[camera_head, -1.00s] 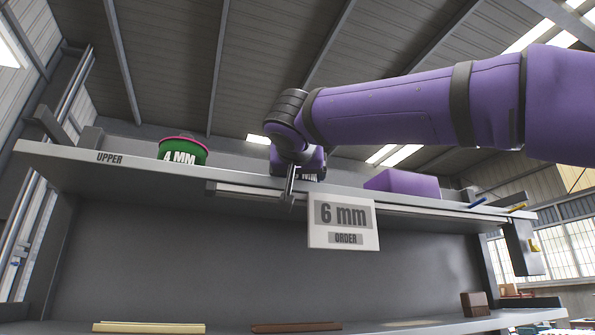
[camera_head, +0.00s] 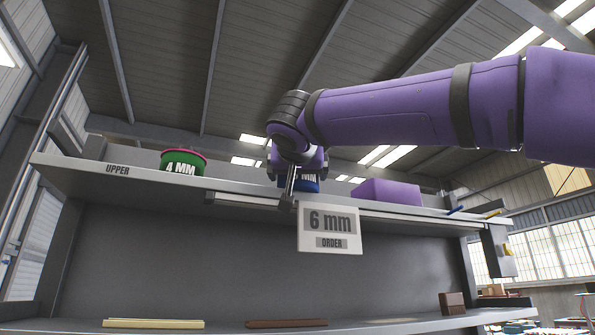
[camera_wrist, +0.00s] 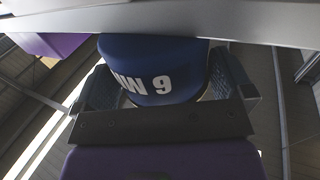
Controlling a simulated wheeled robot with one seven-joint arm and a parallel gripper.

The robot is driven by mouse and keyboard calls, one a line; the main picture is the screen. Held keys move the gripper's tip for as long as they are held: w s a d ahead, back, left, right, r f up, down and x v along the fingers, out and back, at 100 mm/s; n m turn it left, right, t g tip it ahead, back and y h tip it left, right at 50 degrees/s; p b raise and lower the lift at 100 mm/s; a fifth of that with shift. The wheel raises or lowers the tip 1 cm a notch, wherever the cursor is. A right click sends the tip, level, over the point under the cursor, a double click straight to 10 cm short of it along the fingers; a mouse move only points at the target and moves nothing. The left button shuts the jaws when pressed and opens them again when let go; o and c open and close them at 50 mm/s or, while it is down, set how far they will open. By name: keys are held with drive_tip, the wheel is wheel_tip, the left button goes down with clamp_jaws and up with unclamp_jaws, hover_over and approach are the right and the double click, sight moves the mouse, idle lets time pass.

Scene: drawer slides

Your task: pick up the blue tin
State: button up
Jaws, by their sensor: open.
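The blue tin (camera_head: 308,184) stands on the upper shelf, mostly hidden behind my gripper (camera_head: 289,187) in the head view. In the wrist view the blue tin (camera_wrist: 152,72) shows upside down, with white lettering that reads as 6 MM. My gripper (camera_wrist: 164,82) is open there, with one dark finger on each side of the tin. I cannot tell whether either finger touches it. The tin's far end is cut off behind the grey shelf edge at the top of the wrist view.
On the upper shelf (camera_head: 80,172), a green tin (camera_head: 183,162) marked 4 MM stands left and a purple box (camera_head: 388,192) right. A "6 mm ORDER" sign (camera_head: 329,229) hangs from the shelf's front below my gripper. Low bars and a brown block (camera_head: 452,303) lie below.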

drive_tip(key=s+a, duration=0.1)
drive_tip(key=s, duration=0.9)
drive_tip(key=shift+s, duration=0.35)
drive_tip(key=shift+a, duration=0.1)
